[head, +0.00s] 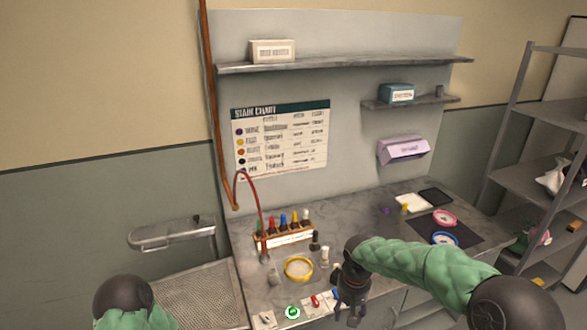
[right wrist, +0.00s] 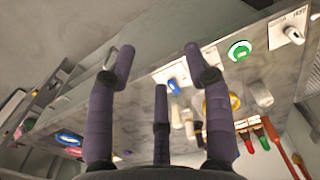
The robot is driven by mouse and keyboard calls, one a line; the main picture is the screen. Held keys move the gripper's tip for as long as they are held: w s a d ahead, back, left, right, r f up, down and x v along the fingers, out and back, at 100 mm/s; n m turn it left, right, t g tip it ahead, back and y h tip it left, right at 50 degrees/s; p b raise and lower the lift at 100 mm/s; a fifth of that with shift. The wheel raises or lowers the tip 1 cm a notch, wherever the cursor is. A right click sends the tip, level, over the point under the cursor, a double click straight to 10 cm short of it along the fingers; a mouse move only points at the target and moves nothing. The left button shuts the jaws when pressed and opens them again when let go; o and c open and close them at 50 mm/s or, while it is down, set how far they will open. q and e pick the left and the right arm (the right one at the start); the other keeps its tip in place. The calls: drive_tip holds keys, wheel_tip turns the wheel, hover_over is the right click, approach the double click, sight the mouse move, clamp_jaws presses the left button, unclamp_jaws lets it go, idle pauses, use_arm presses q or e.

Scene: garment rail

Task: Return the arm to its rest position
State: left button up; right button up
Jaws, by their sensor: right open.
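My right arm in its green quilted sleeve comes in from the right in the head view. Its dark gripper (head: 350,302) hangs over the front edge of the worktop (head: 378,235). In the right wrist view the right gripper (right wrist: 155,60) has its fingers spread apart, with nothing held between them. Worktop items show beyond the fingers, apart from them as far as I can tell. My left arm shows only as a dark joint and green sleeve at the bottom left of the head view; its gripper is out of the picture.
A rack of colored bottles (head: 286,238), a yellow-rimmed dish (head: 298,268) and a green round item (head: 292,312) stand left of my right gripper. A pink ring (head: 444,217) and blue ring (head: 445,238) lie farther right. Metal shelving (head: 535,165) stands at the right.

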drive_tip(key=s+a+f+m+y+b, duration=0.1)
drive_tip(key=s+a+f, duration=0.15)
drive_tip(key=f, duration=0.55)
drive_tip(key=s+a+f+m+y, duration=0.15)
drive_tip(key=s+f, duration=0.25)
drive_tip(key=f, duration=0.5)
use_arm(q)
drive_tip(key=f+b, duration=0.1)
drive_tip(key=f, duration=0.1)
drive_tip(key=shift+w+f+b, duration=0.3)
drive_tip(key=shift+f+b, duration=0.05)
drive_tip(key=shift+f, duration=0.05)
use_arm(e)
drive_tip(key=s+a+f+m+y, duration=0.1)
drive_tip(key=s+f+m, duration=0.3)
drive_tip(key=s+f, duration=0.8)
drive_tip(key=s, duration=0.4)
drive_tip(key=shift+f, duration=0.35)
drive_tip(key=shift+a, duration=0.15)
